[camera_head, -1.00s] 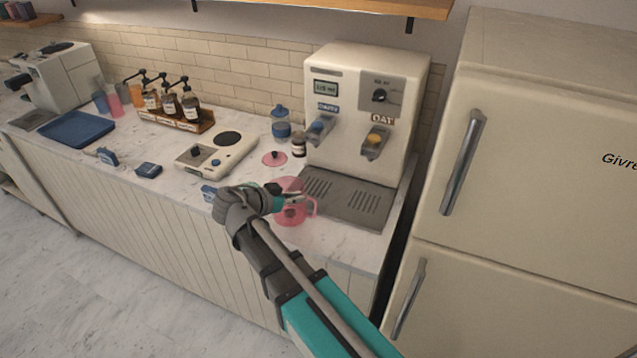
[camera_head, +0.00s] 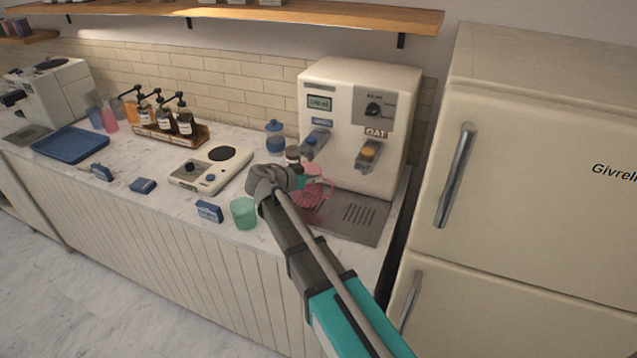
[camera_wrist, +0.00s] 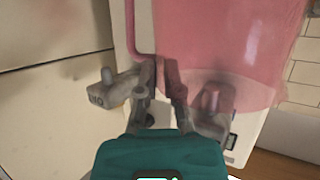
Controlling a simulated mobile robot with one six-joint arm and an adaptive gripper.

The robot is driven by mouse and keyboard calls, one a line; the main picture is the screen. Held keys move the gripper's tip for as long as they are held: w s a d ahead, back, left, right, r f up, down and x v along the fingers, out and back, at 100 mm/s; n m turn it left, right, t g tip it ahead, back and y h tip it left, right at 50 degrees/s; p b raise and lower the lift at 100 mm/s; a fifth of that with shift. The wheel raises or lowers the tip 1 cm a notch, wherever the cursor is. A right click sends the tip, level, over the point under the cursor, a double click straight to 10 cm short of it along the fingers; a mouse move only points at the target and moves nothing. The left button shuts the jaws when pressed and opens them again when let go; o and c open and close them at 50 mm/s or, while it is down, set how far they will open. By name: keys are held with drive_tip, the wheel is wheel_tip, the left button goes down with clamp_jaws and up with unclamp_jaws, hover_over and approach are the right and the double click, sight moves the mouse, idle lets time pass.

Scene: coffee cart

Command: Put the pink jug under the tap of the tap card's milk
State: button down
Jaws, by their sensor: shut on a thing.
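The pink jug (camera_head: 314,195) is see-through and shows at the left part of the drip tray (camera_head: 340,228), below the milk machine's left tap (camera_head: 316,143). I cannot tell whether it touches the tray. My gripper (camera_head: 298,183) is shut on the jug, which also fills the upper wrist view (camera_wrist: 225,45); my fingers (camera_wrist: 163,95) are at its handle there. The milk machine (camera_head: 345,90) has a right tap with a yellow button (camera_head: 367,155) under an OAT label (camera_head: 376,133).
A green cup (camera_head: 244,212) stands on the counter left of my arm. A scale-like device (camera_head: 208,172), a blue-lidded jar (camera_head: 275,138) and syrup bottles (camera_head: 165,118) are farther left. A fridge (camera_head: 530,180) stands close on the right. A shelf (camera_head: 240,14) hangs above.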

drive_tip(key=shift+w+d, duration=0.25)
drive_tip(key=shift+w, duration=0.45)
drive_tip(key=shift+w, duration=0.1)
drive_tip(key=shift+w+d, duration=0.1)
drive_tip(key=shift+w, duration=0.1)
drive_tip(key=shift+w+d+f+b, duration=0.2)
drive_tip(key=shift+w+f+b, duration=0.15)
drive_tip(key=shift+f+b, duration=1.4)
drive_tip(key=shift+b, duration=0.05)
drive_tip(key=c, duration=0.8)
unclamp_jaws()
